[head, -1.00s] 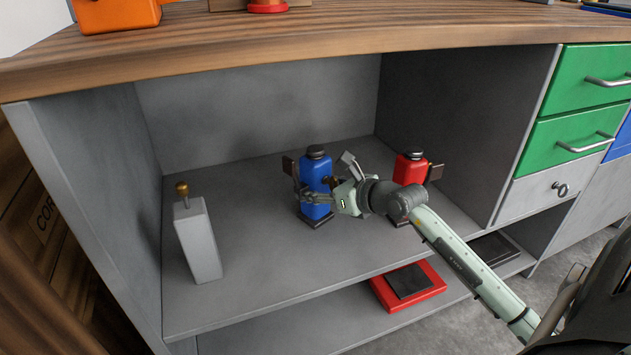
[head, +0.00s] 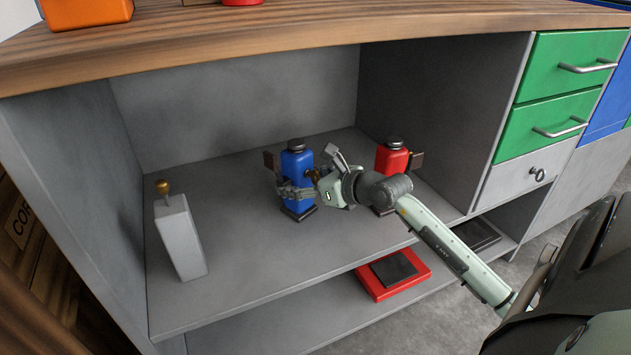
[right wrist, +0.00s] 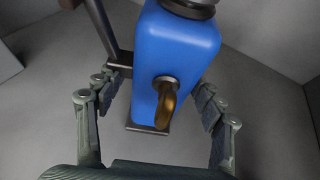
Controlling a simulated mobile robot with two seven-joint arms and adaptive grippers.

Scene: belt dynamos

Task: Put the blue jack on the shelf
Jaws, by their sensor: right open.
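The blue jack (head: 298,166) stands upright on the grey shelf (head: 240,240) inside the bench, on a dark base, with a dark block on its left side. My right gripper (head: 295,190) is open, its fingers reaching around the lower part of the jack. In the right wrist view the blue jack (right wrist: 175,60) stands between the two spread fingers (right wrist: 160,95), with a brass knob facing the camera. I cannot tell whether the fingers touch it. My left gripper is not in view.
A red jack (head: 391,158) stands behind my right wrist. A grey block with a brass knob (head: 180,238) stands at the left on the shelf. A red tray with a dark plate (head: 385,289) lies on the lower level. Green drawers (head: 568,65) are at the right.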

